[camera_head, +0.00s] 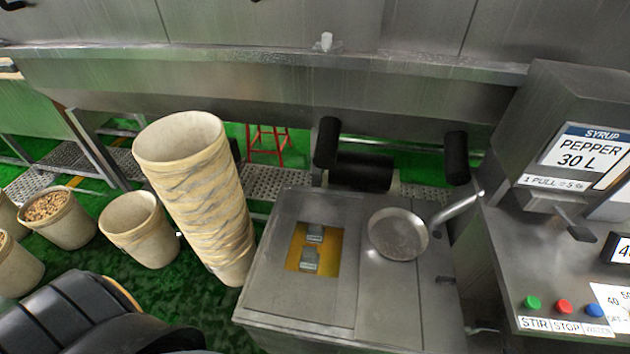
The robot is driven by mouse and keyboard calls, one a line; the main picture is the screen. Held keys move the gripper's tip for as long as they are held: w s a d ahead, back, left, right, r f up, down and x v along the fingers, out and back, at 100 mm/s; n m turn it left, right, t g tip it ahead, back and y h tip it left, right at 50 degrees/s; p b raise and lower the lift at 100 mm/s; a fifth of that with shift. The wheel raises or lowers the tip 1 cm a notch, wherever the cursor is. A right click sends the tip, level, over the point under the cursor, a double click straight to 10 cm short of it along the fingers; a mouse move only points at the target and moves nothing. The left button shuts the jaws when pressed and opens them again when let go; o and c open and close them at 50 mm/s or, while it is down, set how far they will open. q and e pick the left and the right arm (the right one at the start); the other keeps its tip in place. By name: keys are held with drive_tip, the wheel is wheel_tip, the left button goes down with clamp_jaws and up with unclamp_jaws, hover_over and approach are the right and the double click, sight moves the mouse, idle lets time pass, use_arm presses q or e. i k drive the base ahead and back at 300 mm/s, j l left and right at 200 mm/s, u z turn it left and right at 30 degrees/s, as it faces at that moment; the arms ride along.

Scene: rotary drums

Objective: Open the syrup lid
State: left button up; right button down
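A steel dispenser (560,120) stands at the right, with a label (588,150) reading SYRUP, PEPPER, 30 L. A smaller strip under it reads 1 PULL = 5 g, and a small lever sticks out below. The top of the dispenser looks closed; I cannot make out a separate lid edge. A round, shallow metal pan or cover (397,234) with a long handle lies on the steel counter left of it. I cannot tell whether this is the syrup lid. Neither of my grippers shows.
The steel counter (275,285) has a yellow-lined opening holding two small grey blocks. A tall stack of tubs (205,190) stands left of it. Green, red and blue buttons (564,307) sit front right. Black cylinders (361,172) lie behind. A black ribbed shape fills the lower left.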

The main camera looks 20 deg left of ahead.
sight(274, 290)
drive_tip(key=u, duration=0.8)
